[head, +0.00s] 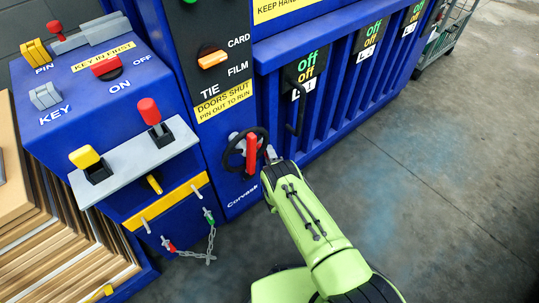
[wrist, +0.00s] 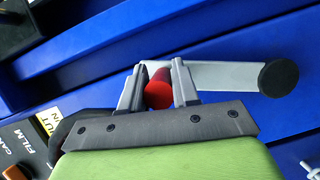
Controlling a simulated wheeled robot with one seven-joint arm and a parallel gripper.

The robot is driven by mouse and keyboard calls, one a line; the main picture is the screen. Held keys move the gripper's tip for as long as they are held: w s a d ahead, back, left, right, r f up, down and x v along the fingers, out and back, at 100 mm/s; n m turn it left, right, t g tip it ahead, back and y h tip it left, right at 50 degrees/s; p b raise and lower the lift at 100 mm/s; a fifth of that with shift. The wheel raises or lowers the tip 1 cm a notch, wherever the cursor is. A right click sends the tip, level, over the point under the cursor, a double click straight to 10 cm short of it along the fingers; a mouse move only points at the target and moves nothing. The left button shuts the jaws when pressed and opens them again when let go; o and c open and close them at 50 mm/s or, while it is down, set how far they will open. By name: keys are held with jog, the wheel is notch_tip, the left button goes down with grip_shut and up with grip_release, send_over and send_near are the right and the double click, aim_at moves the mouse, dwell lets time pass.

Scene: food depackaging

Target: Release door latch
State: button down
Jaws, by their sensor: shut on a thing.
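The door latch is on the blue machine's narrow front column, below the yellow "DOORS SHUT PIN OUT TO RUN" label. A red handle (head: 252,152) stands upright there, in front of a black ring. My gripper (head: 267,154) reaches it from the lower right. In the wrist view my gripper (wrist: 158,84) is shut with its two grey fingers on either side of the red handle (wrist: 158,92). A grey bar (wrist: 225,77) with a black round end runs behind the fingers to the right. The handle's far end is hidden there.
A control box (head: 120,85) with key, pin and on/off switches stands at left, above a grey shelf (head: 135,160) with red and yellow levers. A chain (head: 208,243) hangs below. Flattened cardboard (head: 50,240) is stacked at lower left.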

jog(key=shift+s+a, duration=0.1)
jog(key=shift+a, duration=0.35)
jog(key=c, duration=0.9)
grip_release()
jog(key=shift+s+a+r, duration=0.1)
jog(key=shift+s+a, duration=0.05)
jog(key=shift+d, duration=0.2)
jog(key=shift+s+d, duration=0.15)
jog(key=shift+s, duration=0.1)
jog(key=p+v, duration=0.7)
jog(key=v, duration=0.8)
jog(key=shift+d, duration=0.1)
